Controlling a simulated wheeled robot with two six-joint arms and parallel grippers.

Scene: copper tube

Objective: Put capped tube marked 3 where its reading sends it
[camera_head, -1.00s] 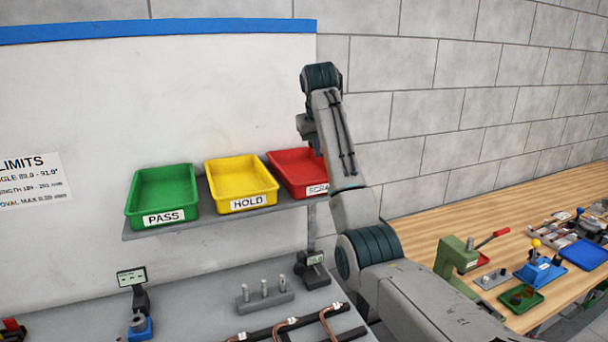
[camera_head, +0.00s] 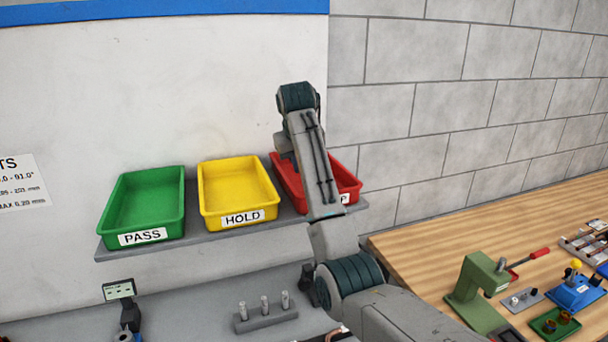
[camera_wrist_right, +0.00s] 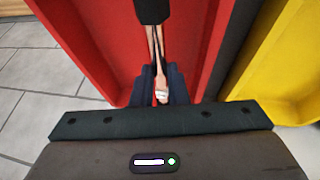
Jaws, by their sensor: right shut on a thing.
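My right gripper (camera_wrist_right: 162,84) is shut on a thin copper tube (camera_wrist_right: 160,70) with a black end (camera_wrist_right: 152,10); its mark cannot be read. In the right wrist view the tube is over the red bin (camera_wrist_right: 90,45). In the head view my right arm reaches across the red bin (camera_head: 346,180), hiding most of its inside and label; the gripper and tube are hidden behind it. The yellow HOLD bin (camera_head: 238,190) and green PASS bin (camera_head: 146,204) look empty. My left gripper is not in view.
The bins stand on a grey shelf (camera_head: 190,236) against a white board. Below are a small block with several upright pins (camera_head: 265,318) and a little display (camera_head: 119,290). A wooden bench (camera_head: 420,245) on the right holds a green press (camera_head: 478,282) and a blue fixture (camera_head: 574,292).

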